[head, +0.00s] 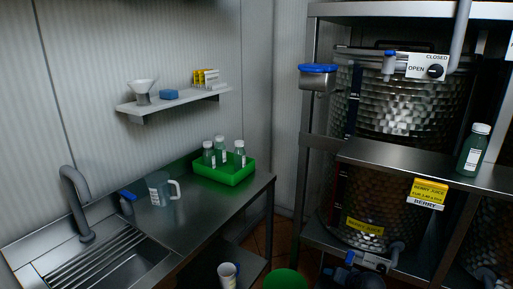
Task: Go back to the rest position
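Neither my left nor my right gripper shows in the head view, and no part of my arms can be made out for sure. A steel counter (196,226) with a sink (112,268) stands at the left. A green tray (222,173) on it holds several small capped bottles. A clear jug (160,188) with a handle stands on the counter left of the tray. A green bottle (473,150) with a white cap stands upright on the steel rack shelf (400,162) at the right.
Large steel tanks (400,105) stand in the rack. A wall shelf (176,102) holds a white funnel-like piece (143,91), a blue block (168,94) and yellow-white boxes (206,78). A green round thing (286,279) and a white cup (228,275) are low down. A narrow floor strip shows between.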

